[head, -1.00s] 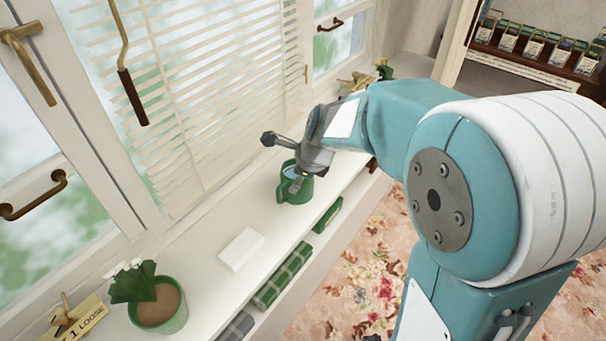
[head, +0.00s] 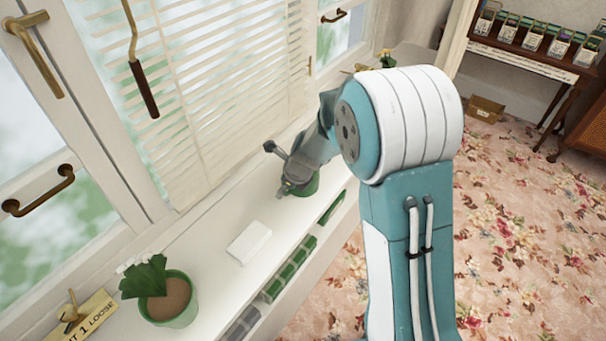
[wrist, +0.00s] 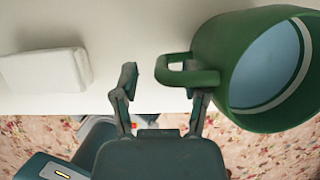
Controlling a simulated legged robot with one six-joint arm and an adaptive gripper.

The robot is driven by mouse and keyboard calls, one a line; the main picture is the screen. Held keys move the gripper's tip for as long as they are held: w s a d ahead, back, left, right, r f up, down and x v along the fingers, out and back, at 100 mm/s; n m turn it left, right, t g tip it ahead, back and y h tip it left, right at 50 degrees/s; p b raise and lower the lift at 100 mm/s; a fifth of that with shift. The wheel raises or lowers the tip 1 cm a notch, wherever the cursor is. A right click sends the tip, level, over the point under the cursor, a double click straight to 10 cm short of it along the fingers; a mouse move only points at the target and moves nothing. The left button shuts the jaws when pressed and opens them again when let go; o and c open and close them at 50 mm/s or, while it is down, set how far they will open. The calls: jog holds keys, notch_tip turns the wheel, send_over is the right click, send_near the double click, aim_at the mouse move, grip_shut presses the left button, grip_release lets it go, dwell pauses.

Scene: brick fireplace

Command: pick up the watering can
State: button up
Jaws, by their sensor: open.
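A green can (wrist: 215,60) with a looped side handle and a pale blue inside is at the right of the wrist view. It looks like a mug, and no spout shows. It stands on the white sill; in the head view its green side (head: 309,186) shows only partly, with my gripper and wrist covering much of it. In the wrist view my gripper (wrist: 163,86) is open. Its two fingers are apart, and the handle's outer end lies between them in the picture. The right finger passes partly behind the handle. I cannot tell whether they touch.
A white block (head: 249,242) lies on the sill (head: 215,262) in front of the can. A potted plant (head: 172,305) and a small sign (head: 88,318) stand nearer. Window blinds (head: 200,90) border the left. Green boxes (head: 290,268) line a lower shelf. Floral carpet lies right.

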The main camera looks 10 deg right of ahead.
jog(key=shift+x, duration=0.75)
jog(key=shift+w+f, duration=0.15)
jog(key=shift+f, duration=0.25)
jog(key=shift+d, duration=0.15)
grip_shut()
jog(key=shift+r, duration=0.2)
jog(key=shift+r, duration=0.8)
jog(key=s+d+r, duration=0.5)
jog(key=s+r, duration=0.6)
jog(key=s, duration=0.1)
jog(key=shift+s, duration=0.4)
